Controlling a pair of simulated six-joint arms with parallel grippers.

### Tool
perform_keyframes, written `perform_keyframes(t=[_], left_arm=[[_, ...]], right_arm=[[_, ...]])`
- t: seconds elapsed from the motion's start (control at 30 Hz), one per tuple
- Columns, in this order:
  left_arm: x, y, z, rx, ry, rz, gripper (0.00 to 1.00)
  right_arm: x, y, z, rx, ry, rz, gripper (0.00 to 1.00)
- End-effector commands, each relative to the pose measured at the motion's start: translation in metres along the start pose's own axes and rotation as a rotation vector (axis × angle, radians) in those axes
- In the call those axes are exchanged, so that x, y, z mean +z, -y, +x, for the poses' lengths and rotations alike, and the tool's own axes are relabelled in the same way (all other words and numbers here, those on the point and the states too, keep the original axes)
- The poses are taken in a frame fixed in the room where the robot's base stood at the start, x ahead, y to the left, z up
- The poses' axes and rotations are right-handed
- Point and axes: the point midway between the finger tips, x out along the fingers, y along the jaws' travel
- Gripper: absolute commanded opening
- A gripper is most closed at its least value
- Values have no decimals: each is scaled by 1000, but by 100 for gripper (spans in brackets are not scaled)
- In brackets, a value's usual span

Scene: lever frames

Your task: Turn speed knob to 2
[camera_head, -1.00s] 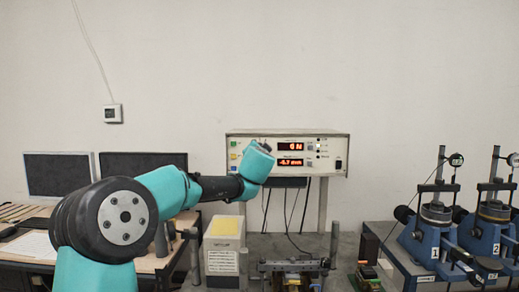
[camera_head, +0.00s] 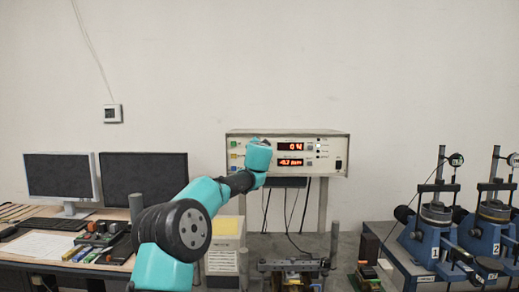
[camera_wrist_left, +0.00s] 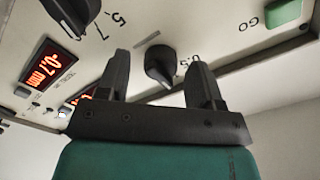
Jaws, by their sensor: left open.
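A white control box (camera_head: 340,158) with two red displays stands against the wall in the head view. In the left wrist view, its panel shows a black pointer knob (camera_wrist_left: 160,64) next to a "0.5" mark, and a second black knob (camera_wrist_left: 70,12) at the top left near "5, 7". I cannot read a name for either knob. My left gripper (camera_wrist_left: 160,72) is open, its two dark fingers on either side of the first knob in the picture; contact cannot be told. In the head view my left arm's wrist hides the gripper and part of the panel.
A green GO button (camera_wrist_left: 283,12) is at the panel's top right in the wrist view. Monitors (camera_head: 145,176) and a desk are at left, a yellow-topped box (camera_head: 223,260) below, and blue test devices (camera_head: 430,235) at right. The wall area above the box is clear.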

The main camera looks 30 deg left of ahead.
Motion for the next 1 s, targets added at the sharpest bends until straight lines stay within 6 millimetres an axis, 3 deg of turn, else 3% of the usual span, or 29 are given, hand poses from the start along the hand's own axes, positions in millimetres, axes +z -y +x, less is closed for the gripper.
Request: perform_keyframes(t=[0.37, 0.87, 1.0], left_arm=[[0, 0, 3, -1, -1, 0, 60], [0, 0, 3, 0, 0, 0, 13], [0, 0, 3, 0, 0, 2, 11]], right_arm=[[0, 0, 0, 0, 0, 0, 0], [0, 0, 0, 0, 0, 0, 0], [0, 0, 0, 0, 0, 0, 0]])
